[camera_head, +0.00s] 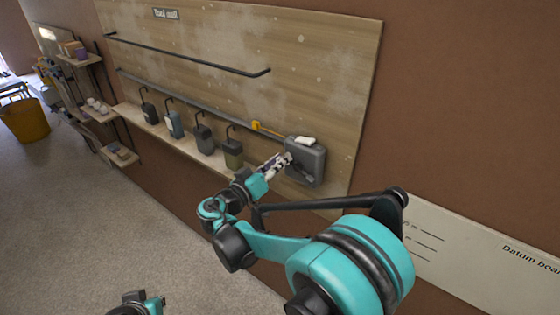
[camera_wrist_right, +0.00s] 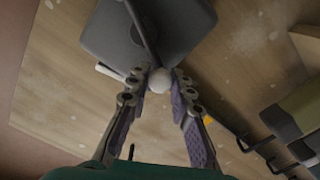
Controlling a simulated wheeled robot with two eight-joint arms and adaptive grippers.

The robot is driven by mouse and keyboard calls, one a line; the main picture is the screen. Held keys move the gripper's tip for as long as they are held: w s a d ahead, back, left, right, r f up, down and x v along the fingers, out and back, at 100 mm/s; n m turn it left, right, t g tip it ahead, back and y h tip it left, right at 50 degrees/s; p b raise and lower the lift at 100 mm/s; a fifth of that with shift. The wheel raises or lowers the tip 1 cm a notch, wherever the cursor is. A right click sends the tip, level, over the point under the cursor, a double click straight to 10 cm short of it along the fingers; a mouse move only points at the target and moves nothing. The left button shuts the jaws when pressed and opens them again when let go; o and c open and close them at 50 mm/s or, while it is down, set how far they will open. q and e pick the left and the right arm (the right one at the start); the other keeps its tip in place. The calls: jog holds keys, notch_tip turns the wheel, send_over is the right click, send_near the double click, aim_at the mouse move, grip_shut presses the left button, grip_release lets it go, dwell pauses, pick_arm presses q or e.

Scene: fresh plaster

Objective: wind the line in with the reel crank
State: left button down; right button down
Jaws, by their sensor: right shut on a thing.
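The reel (camera_head: 318,163) is a dark grey box on the pale board, with a white piece (camera_head: 305,140) on its top. It also shows at the top of the right wrist view (camera_wrist_right: 180,25), with a dark crank arm (camera_wrist_right: 140,30) across it that ends in a pale round knob (camera_wrist_right: 159,80). My right gripper (camera_head: 287,158) is at the reel's front; its fingertips (camera_wrist_right: 158,76) are shut on the crank knob. A small yellow piece (camera_head: 256,126) sits left of the reel by the rail; I cannot make out the line itself. My left gripper's jaws are not in view.
Several dark containers (camera_head: 204,140) with hooked handles stand on a ledge (camera_head: 137,115) left of the reel. Two dark rails (camera_head: 190,55) run along the board (camera_head: 320,60). Shelves and a yellow bucket (camera_head: 25,121) are far left. The floor (camera_head: 80,230) is clear.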

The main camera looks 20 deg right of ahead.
aim_at(294, 176)
jog(key=f+n+b, duration=0.1)
jog(key=f+n, duration=0.1)
jog(key=n, duration=0.2)
jog(key=f+n+b, duration=0.1)
jog(key=f+n, duration=0.1)
jog(key=n, duration=0.3)
jog(key=f+n+b, duration=0.1)
jog(key=f+n, duration=0.1)
jog(key=n, duration=0.3)
jog(key=shift+s+d, duration=0.25)
jog(key=shift+s, duration=0.05)
jog(key=shift+s+d+f+n+b, duration=0.15)
jog(key=shift+s+d+f+n, duration=0.1)
jog(key=shift+n, duration=0.65)
jog(key=shift+s+d+f+n+b, duration=0.1)
jog(key=shift+s+n+b, duration=0.1)
jog(key=shift+n, duration=0.7)
jog(key=shift+s+d+f+n+b, duration=0.15)
jog(key=shift+s+d+f+n, duration=0.1)
jog(key=shift+n, duration=0.65)
jog(key=c, duration=1.3)
grip_release()
jog(key=shift+a, duration=0.1)
jog(key=v, duration=1.2)
jog(key=shift+s, duration=0.1)
